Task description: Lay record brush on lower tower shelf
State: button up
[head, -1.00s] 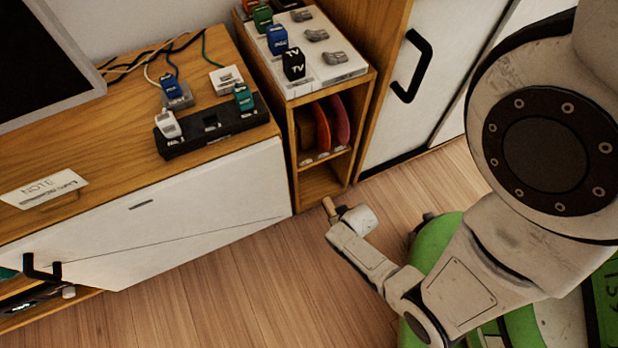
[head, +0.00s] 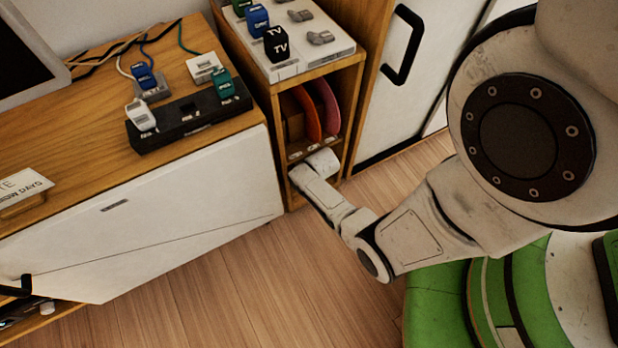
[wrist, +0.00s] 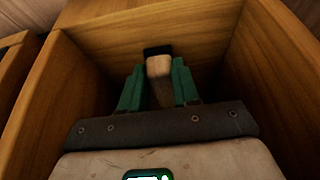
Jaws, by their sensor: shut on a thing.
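The record brush (wrist: 158,66), a pale wooden block with a black end, sits between the green fingers of my gripper (wrist: 158,84). The fingers are shut on it. In the wrist view the wooden walls of the lower tower shelf (wrist: 262,62) surround the gripper and brush on both sides and ahead. In the head view the narrow wooden tower (head: 353,95) stands between the low cabinet and a white door. My arm's end is at its lower opening and hides the gripper and brush there. I cannot tell whether the brush touches the shelf.
Upright red and pink discs (head: 328,103) stand in the compartment above. A white panel (head: 302,62) with several plugs tops the tower. A black power strip (head: 190,122) lies on the low cabinet (head: 100,105) to the left. The floor (head: 250,290) in front is clear.

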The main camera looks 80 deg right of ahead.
jog(key=shift+f, duration=0.25)
jog(key=shift+r, duration=0.15)
jog(key=o, duration=1.1)
jog(key=shift+c, duration=0.2)
jog(key=p+v, duration=0.5)
jog(key=v, duration=0.2)
jog(key=shift+r, duration=0.3)
jog(key=shift+s+a, duration=0.1)
